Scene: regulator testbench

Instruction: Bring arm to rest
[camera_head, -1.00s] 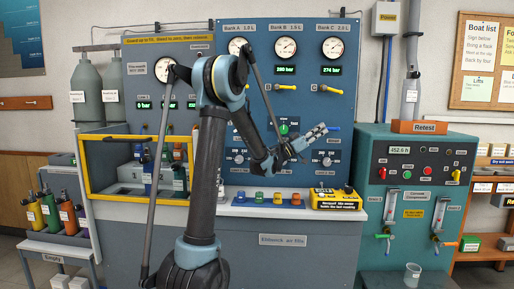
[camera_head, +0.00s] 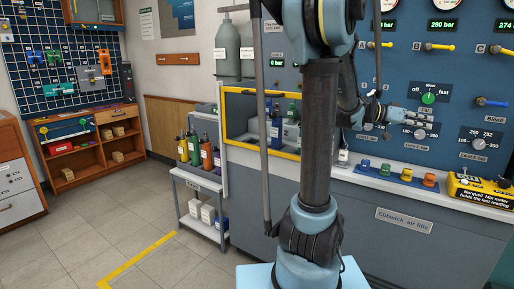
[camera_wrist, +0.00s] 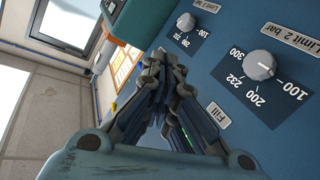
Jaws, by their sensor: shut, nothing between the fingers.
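My gripper (camera_head: 432,119) is shut and empty in front of the blue panel (camera_head: 478,72), pointing right in the head view. It lies close to the limit knobs (camera_head: 420,133), but I cannot tell the exact gap. In the wrist view my gripper (camera_wrist: 164,62) has its fingertips together, with nothing between them. Beside it there are a large limit knob (camera_wrist: 260,65) and a smaller knob (camera_wrist: 186,22). My arm rises in the middle of the head view and bends down toward the panel.
Coloured fittings (camera_head: 395,172) and a yellow meter (camera_head: 481,190) sit on the bench ledge below my gripper. A yellow-framed enclosure (camera_head: 226,120) and a bottle trolley (camera_head: 200,190) stand left of my arm. Open floor (camera_head: 90,235) lies to the left.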

